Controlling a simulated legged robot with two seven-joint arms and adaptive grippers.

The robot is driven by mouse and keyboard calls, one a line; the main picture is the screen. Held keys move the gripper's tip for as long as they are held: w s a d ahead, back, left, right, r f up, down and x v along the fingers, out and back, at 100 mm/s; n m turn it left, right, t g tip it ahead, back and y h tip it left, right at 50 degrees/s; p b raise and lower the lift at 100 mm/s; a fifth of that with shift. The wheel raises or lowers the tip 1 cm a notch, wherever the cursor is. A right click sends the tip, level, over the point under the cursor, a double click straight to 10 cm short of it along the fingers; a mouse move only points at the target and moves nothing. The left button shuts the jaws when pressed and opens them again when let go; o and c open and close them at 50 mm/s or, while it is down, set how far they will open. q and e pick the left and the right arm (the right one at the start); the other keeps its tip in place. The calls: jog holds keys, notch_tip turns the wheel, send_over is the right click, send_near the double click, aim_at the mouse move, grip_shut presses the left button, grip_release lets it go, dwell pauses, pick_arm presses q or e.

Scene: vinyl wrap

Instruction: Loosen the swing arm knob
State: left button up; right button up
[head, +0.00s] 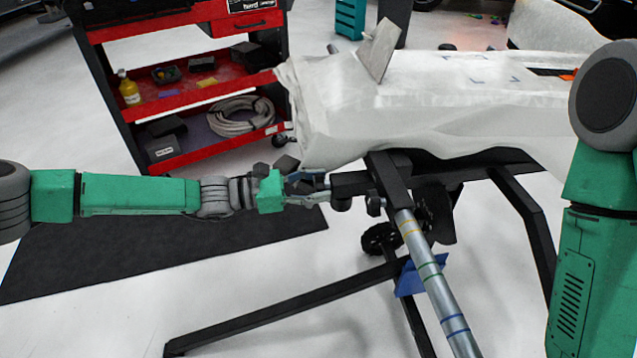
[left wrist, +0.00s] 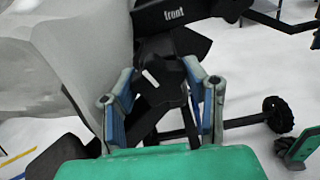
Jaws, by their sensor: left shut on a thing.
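The swing arm knob is a black, lobed knob with a white mark (left wrist: 160,88), seen in the left wrist view between my left gripper's two fingers. My left gripper (left wrist: 163,108) is shut on it, one blue-and-grey finger on each side. In the head view my left gripper (head: 308,186) reaches in from the left to the end of the black bar (head: 350,184) under the white-wrapped part. There the fingers and bar mostly hide the knob. My right arm stands at the right edge of the head view, and its gripper is out of frame.
A white-wrapped part (head: 450,105) rests on a black stand (head: 530,215) above my left gripper. A silver tube with coloured bands (head: 432,275) slopes toward me. A red and black tool cart (head: 190,95) stands behind. A black mat (head: 150,245) lies on the floor.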

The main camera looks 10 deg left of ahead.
pick_arm(q)
jog(key=shift+w+a, duration=0.1)
jog(key=o, duration=1.2)
jog(key=v, duration=1.2)
